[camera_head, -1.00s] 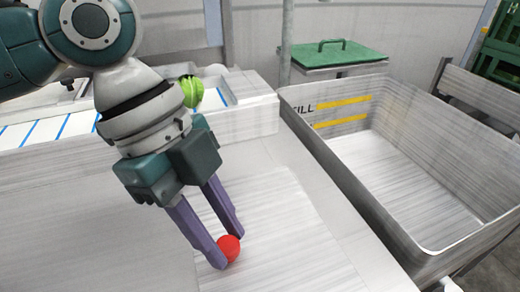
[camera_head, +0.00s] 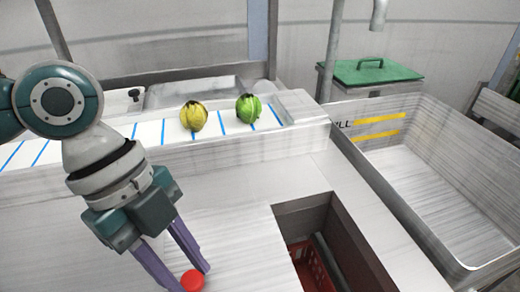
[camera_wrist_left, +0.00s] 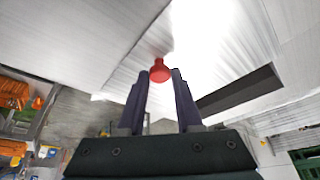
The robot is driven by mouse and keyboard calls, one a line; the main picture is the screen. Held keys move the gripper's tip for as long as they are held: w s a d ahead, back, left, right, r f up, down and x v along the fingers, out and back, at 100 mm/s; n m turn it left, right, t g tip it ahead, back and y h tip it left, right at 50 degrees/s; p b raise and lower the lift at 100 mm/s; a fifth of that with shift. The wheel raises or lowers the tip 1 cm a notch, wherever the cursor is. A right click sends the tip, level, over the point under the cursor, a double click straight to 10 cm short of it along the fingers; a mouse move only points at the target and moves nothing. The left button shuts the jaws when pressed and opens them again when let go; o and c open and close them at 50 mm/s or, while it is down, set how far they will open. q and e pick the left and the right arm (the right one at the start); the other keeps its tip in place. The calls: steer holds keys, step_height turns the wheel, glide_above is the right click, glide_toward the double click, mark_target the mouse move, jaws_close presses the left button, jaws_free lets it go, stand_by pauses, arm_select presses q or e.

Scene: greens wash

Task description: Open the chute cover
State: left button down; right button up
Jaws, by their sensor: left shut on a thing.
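The chute cover (camera_head: 232,232) is a flat, pale streaked panel in the worktop with a red knob (camera_head: 192,281). My left gripper (camera_head: 188,272) is shut on the red knob, with a purple finger on each side. In the left wrist view the knob (camera_wrist_left: 160,70) sits between the fingertips. The cover stands to the left of a dark rectangular opening (camera_head: 305,222), which is partly uncovered in the head view. A red crate (camera_head: 309,271) shows down inside the opening. The right gripper is not in view.
A striped belt (camera_head: 70,151) behind the worktop carries a yellow head (camera_head: 194,116) and a green head (camera_head: 249,107) of greens. A large grey bin (camera_head: 435,182) with yellow marks stands at the right. Behind it is a green lid (camera_head: 375,72) with a handle.

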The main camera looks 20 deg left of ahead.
arm_select(q)
steer(key=shift+s+a, duration=0.25)
steer(key=shift+a, duration=0.05)
steer(key=shift+w+d, duration=0.1)
steer(key=c, duration=0.6)
jaws_free()
steer(key=v, duration=1)
steer(key=shift+p, duration=0.4)
